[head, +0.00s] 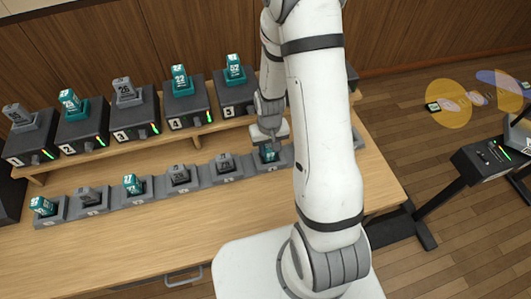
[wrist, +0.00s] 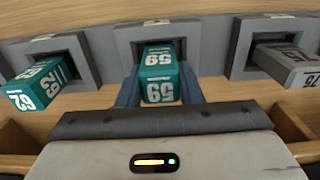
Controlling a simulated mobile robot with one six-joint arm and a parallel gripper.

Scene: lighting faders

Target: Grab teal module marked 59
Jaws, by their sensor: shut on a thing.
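The teal module marked 59 (wrist: 160,90) is in the middle of the wrist view, its white digits upside down there. My gripper (wrist: 160,92) is shut on it, with one dark blue finger on each side. The module is at a grey holder (wrist: 124,50) in the front row; I cannot tell whether its base is still seated. In the head view, the module (head: 269,154) shows small under my gripper (head: 268,143), and my arm hides part of the area to its right.
In the wrist view, another teal module (wrist: 36,84) is on the left and a grey module (wrist: 288,64) on the right, both close by. Dark numbered boxes (head: 188,121) with modules stand on a raised shelf behind. The front of the wooden table (head: 110,248) is clear.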

